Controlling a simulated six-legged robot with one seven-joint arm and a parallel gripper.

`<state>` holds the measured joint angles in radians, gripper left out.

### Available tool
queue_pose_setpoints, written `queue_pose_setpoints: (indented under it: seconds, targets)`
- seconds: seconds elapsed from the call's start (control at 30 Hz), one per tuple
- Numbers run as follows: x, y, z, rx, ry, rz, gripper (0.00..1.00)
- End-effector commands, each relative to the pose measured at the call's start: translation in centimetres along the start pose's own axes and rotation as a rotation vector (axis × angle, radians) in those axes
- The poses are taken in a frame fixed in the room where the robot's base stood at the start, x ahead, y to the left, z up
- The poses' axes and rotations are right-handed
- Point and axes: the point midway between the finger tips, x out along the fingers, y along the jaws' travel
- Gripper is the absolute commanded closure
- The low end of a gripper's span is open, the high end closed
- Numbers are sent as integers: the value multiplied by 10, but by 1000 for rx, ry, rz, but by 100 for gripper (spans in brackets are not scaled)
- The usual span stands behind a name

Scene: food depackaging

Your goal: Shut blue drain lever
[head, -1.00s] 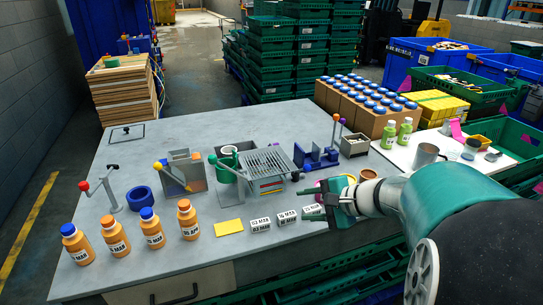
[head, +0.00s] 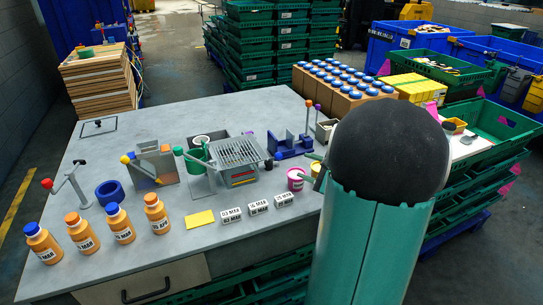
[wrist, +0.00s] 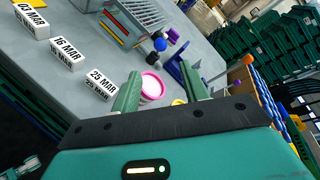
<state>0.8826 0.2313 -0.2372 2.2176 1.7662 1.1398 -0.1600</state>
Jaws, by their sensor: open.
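The blue-knobbed lever (head: 269,163) sits at the right side of the metal grate stand on the grey table. In the wrist view its blue ball (wrist: 159,44) shows near a second, darker ball, beyond my fingers. How far the lever is turned is too small to tell. My gripper (wrist: 162,88) is open and empty in the wrist view, with its two green fingers apart and pointing toward the table's right part. It is short of the lever and touches nothing I can see. In the head view my arm hides most of the gripper.
A pink-rimmed pot (wrist: 152,87) shows between my fingers. The grate stand (head: 240,152) and a blue fixture (head: 290,146) flank the lever. Date blocks (head: 258,207), a yellow card (head: 200,219) and several orange bottles (head: 157,213) line the front.

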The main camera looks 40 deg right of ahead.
Motion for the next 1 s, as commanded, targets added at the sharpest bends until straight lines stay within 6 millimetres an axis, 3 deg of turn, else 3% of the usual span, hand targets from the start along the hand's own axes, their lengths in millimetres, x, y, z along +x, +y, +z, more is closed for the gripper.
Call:
queue_pose_setpoints:
  seconds: [0.27,0.7,1.0]
  targets:
    - [27,0,-2,4,5,-4,55]
    - [113,-1,-3,2,4,-2,55]
    - [137,-2,-3,2,4,-2,55]
